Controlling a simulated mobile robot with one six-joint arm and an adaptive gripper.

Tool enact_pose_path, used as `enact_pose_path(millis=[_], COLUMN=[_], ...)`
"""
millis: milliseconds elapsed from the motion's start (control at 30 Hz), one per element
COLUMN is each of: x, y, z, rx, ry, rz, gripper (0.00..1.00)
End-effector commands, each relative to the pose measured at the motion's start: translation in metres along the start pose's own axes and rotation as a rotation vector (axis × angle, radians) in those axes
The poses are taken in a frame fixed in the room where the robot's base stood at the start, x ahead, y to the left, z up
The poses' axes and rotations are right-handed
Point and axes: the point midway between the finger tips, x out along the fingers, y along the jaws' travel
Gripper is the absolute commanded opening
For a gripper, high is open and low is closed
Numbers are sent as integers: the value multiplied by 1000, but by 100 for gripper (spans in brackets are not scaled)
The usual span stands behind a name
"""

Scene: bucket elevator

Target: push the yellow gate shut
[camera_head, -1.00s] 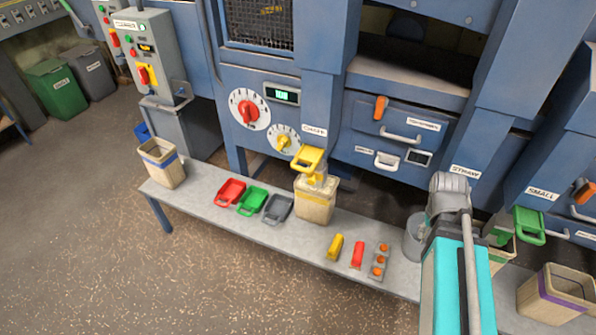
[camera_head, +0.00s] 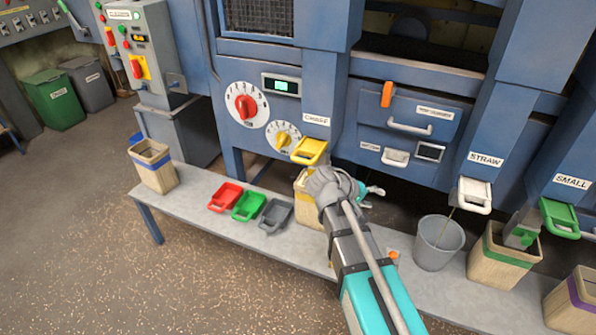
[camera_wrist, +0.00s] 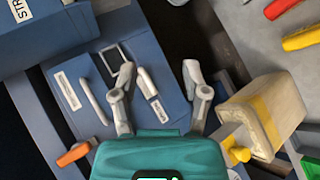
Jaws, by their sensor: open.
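The yellow gate (camera_head: 310,151) sticks out under the CHAFF label on the blue machine in the head view. A wooden bin with a yellow band (camera_head: 304,183) stands below it, partly hidden by my arm. My gripper (camera_head: 368,191) is just right of and lower than the gate, apart from it in the picture. In the wrist view my gripper (camera_wrist: 158,80) has its two fingers spread, with nothing between them. The yellow-banded bin (camera_wrist: 262,112) is right of the fingers there. A small yellow part (camera_wrist: 238,152) shows beside it; I cannot tell if it is the gate.
Red (camera_head: 226,197), green (camera_head: 249,206) and grey (camera_head: 275,215) trays lie on the bench left of the bin. A grey bucket (camera_head: 438,243) and a green-banded bin (camera_head: 504,257) stand to the right. The white straw gate (camera_head: 474,195) and drawer handles (camera_head: 409,128) jut from the machine.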

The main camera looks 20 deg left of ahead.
Motion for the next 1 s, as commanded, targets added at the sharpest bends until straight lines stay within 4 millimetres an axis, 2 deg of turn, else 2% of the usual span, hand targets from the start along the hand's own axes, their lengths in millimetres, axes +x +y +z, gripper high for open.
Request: enact_pose_path(millis=[33, 267, 500, 700, 800, 1000], x=[-7, -60, -130, -190, -212, -233], y=[-17, -54, -98, -132, -142, -151], z=[-13, -55, -90, -106, -109, -111], rx=[-17, -69, -101, -110, -110, -108], ry=[32, 164, 316, 430, 470, 507], rz=[41, 240, 443, 585, 635, 681], gripper=[59, 59, 59, 59, 59, 59])
